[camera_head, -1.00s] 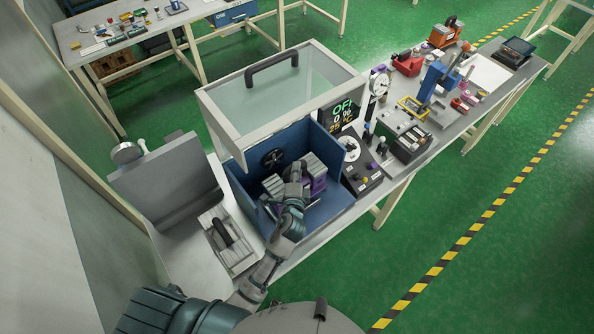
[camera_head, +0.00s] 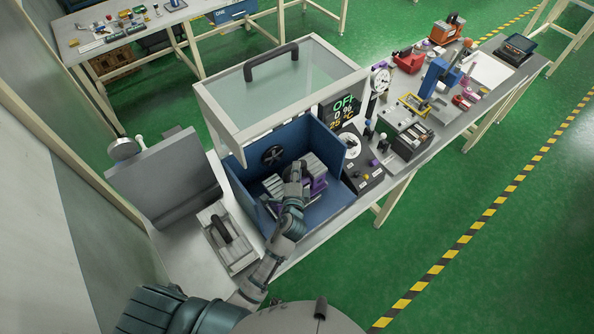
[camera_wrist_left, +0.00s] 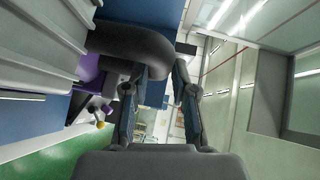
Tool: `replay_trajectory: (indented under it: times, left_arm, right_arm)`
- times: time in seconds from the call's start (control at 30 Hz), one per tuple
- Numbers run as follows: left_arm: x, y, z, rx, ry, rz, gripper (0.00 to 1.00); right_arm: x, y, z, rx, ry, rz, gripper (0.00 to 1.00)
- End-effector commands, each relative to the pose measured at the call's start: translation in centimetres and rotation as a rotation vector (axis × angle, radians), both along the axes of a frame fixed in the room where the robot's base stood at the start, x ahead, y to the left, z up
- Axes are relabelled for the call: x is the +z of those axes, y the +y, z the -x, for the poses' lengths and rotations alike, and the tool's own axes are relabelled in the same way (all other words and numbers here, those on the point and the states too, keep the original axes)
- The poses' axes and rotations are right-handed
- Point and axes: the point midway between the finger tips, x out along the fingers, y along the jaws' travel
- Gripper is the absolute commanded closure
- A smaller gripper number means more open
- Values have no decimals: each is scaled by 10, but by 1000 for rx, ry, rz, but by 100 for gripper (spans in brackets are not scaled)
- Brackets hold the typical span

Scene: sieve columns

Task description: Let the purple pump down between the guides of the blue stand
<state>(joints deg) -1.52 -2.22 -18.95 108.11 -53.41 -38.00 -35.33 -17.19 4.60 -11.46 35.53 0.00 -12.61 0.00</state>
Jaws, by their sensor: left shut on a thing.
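The purple pump (camera_head: 317,186), with a grey ribbed body, is inside the blue-walled stand (camera_head: 331,206) in the head view. In the left wrist view its ribbed body (camera_wrist_left: 40,45) fills the upper left, with a purple part (camera_wrist_left: 87,70) beside it. My left gripper (camera_head: 296,172) reaches in from the front and is shut on the pump's thick dark handle (camera_wrist_left: 130,42). My arm and gripper hide part of the pump, its underside and the guides, so I cannot tell whether it sits between them. My right gripper is not in view.
A clear lid (camera_head: 290,90) with a dark handle stands raised behind the stand. A dial panel (camera_head: 362,172) and a display (camera_head: 343,110) stand close on the right. A grey handled block (camera_head: 225,240) lies on the left. Tools crowd the bench farther right.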

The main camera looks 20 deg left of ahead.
Motion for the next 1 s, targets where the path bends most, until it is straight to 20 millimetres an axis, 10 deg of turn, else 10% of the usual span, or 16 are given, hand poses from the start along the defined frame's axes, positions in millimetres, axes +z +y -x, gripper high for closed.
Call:
replay_trajectory:
  times: [0.73, 0.77, 0.87, 1.0]
  left_arm:
    - [-13, 0, -1, -2, -8, 0, 100]
    - [-13, 0, -1, -2, -8, 0, 71]
    - [-12, 0, -1, -2, -7, 0, 46]
    - [-14, 0, -1, -2, -4, -1, 44]
  right_arm:
    - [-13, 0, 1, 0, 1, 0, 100]
    - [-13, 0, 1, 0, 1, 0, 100]
    - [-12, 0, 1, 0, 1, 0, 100]
    - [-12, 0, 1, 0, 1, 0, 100]
